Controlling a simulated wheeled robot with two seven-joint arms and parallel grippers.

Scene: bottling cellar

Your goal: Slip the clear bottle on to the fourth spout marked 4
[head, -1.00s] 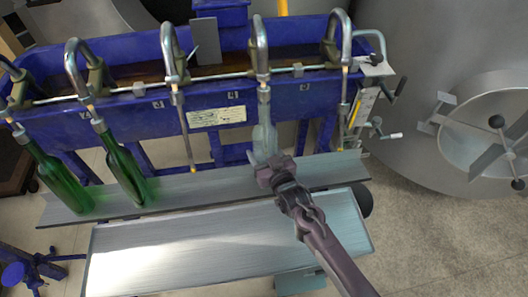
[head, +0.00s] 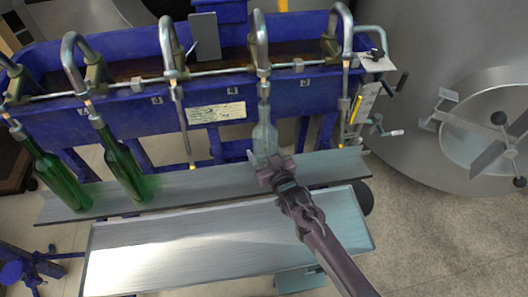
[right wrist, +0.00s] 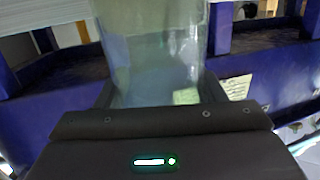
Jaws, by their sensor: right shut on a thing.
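The clear bottle (head: 264,137) stands roughly upright below the fourth spout (head: 261,45), beside the label 4 (head: 233,90). Its neck is in line with the spout's tube; I cannot tell whether the tube's end is inside the mouth. My right gripper (head: 273,172) is shut around the bottle's lower body, above the metal ledge. In the right wrist view the clear bottle (right wrist: 150,50) fills the space between the fingers; its top is out of frame. My left gripper is not in view.
Green bottles (head: 125,172) hang on the first two spouts at left. The third spout (head: 168,45) and fifth spout (head: 340,40) are empty. A metal ledge (head: 215,180) runs below. A steel tank (head: 440,60) stands right, near levers (head: 385,130).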

